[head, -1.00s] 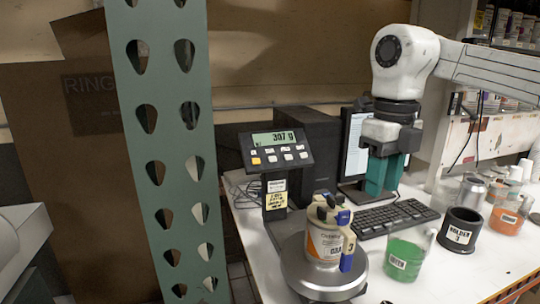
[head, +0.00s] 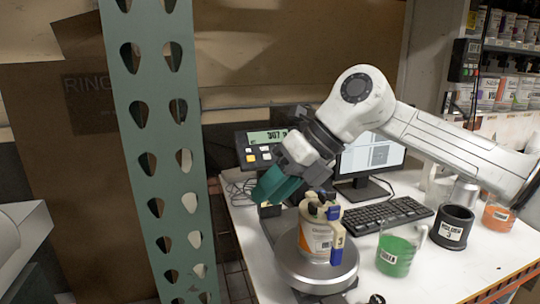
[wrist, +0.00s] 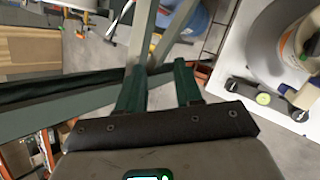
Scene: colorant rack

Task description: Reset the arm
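My gripper (head: 268,188) has green fingers and hangs tilted to the left, in front of the scale's display and above the left edge of the table. In the wrist view its two green fingers (wrist: 160,82) stand apart with nothing between them, so it is open and empty. A colorant can (head: 316,238) with a blue and cream clamp sits on the round scale pan (head: 315,272), to the lower right of the gripper and apart from it. The scale display (head: 262,138) is partly hidden by my wrist.
A green perforated upright (head: 160,190) stands close on the left. On the white table are a keyboard (head: 388,216), a monitor (head: 372,157), a beaker of green liquid (head: 394,256), a black holder (head: 453,228) and an orange-filled beaker (head: 497,216). Stocked shelves (head: 505,92) are at the back right.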

